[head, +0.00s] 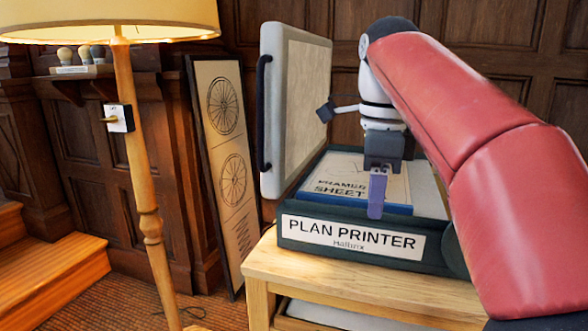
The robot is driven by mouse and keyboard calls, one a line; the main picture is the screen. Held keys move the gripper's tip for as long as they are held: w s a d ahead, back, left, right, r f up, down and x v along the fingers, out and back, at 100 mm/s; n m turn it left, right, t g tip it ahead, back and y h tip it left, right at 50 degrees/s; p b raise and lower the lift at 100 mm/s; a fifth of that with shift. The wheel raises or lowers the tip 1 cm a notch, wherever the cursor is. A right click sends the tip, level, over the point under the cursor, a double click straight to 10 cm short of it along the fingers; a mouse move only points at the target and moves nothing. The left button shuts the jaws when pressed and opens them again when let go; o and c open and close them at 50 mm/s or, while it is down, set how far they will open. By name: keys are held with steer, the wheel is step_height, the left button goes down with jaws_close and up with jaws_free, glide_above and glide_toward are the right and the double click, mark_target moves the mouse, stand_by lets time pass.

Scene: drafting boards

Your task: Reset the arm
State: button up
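My gripper (377,205) hangs pointing down at the end of my red arm, over the front part of the plan printer (450,262). Its purple fingers overlap in this view, so the gap between them is hidden. A sheet or folder (335,172) with a blue edge and large lettering ending in "SHEET" lies in the printer's bed. My gripper is in front of it or just above it; I cannot tell whether they touch. The printer's pale lid (297,110) stands open at the left, with a black handle on its outer side.
The printer sits on a wooden table (350,290) with a lower shelf. A framed wheel drawing (226,150) leans by the panelled wall. Wooden steps (50,268) are at far left.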

steer(key=s+d+f+n+t, duration=0.1)
steer(key=s+f+n+t, duration=0.1)
steer(key=s+f+n, duration=0.5)
steer(key=s+d+f+n+t, duration=0.2)
steer(key=s+f+n, duration=0.6)
steer(key=f+n, duration=0.5)
step_height(320, 180, down, 3)
steer(key=shift+f+n+t, duration=0.2)
steer(key=shift+n+t, duration=0.2)
steer(key=shift+t, duration=0.2)
